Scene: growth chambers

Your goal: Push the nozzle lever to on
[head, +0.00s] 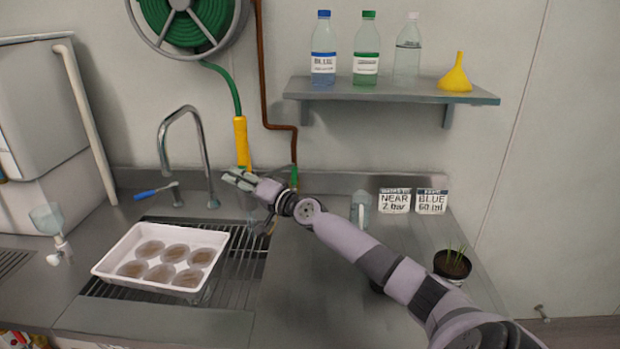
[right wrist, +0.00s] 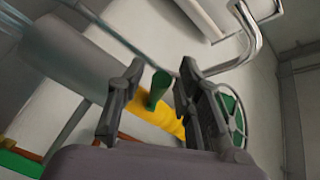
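The yellow nozzle (head: 241,140) hangs upright against the wall on the end of a green hose (head: 233,88). My right gripper (head: 238,180) is at the nozzle's lower end in the head view and hides part of it. In the right wrist view the right gripper (right wrist: 162,68) has its two fingers apart. The yellow nozzle (right wrist: 165,117) and a green cylindrical part (right wrist: 157,90) show in the gap between them. I cannot tell whether that green part is the lever, or whether a finger touches it. My left gripper is not in view.
A tap (head: 163,130) with a blue handle (head: 150,192) stands left of the nozzle. A white tray (head: 105,270) with several round dishes sits on the sink grate. A shelf (head: 390,89) with bottles and a yellow funnel is above right. The counter's middle is mostly clear.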

